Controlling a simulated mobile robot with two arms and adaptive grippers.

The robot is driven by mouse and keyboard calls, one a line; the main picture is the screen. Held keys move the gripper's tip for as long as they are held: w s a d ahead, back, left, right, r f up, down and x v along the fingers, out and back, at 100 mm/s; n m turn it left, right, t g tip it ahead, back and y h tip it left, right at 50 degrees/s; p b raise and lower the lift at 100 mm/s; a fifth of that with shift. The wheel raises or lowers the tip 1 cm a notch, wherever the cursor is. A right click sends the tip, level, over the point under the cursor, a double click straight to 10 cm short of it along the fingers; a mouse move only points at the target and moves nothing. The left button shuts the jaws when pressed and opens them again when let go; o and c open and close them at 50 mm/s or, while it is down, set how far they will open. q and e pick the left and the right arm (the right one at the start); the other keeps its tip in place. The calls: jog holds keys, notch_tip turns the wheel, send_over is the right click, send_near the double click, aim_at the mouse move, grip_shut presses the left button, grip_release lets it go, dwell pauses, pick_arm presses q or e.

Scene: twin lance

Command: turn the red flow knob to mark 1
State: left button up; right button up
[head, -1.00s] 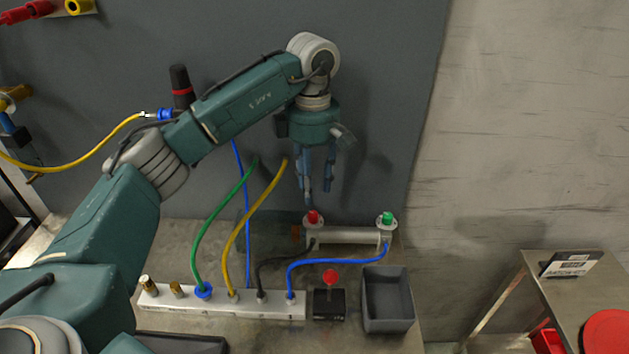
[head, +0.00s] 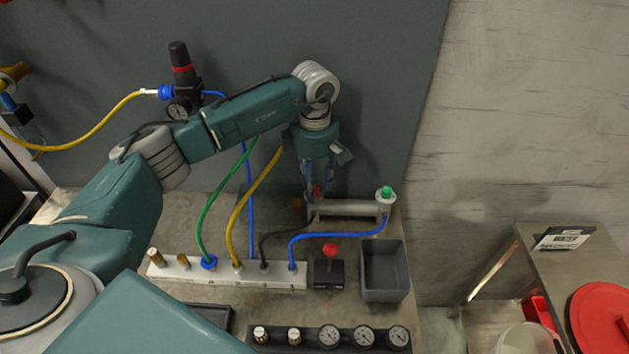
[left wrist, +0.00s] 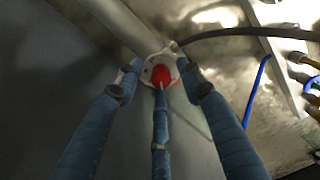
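The red flow knob (head: 317,190) sits on the left end of a grey cylinder (head: 345,208), largely hidden by my fingers in the head view. My left gripper (head: 314,194) points down over it. In the left wrist view the red knob (left wrist: 162,75) shows on a pale round base, between the spread blue fingers of my left gripper (left wrist: 161,80). Two fingertips stand to its sides with gaps, and the third overlaps its near edge; whether that one touches is unclear. I cannot read any marks. My right gripper is not in view.
A green knob (head: 386,192) is on the cylinder's right end. Black and blue hoses run to a pale manifold (head: 225,273). A black box (head: 329,274) with a red-topped lever and a grey bin (head: 384,290) stand in front. A gauge strip (head: 345,338) lies nearer.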

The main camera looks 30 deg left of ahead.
pick_arm(q)
grip_shut()
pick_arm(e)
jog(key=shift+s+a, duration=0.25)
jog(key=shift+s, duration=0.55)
pick_arm(q)
jog(key=shift+f, duration=0.1)
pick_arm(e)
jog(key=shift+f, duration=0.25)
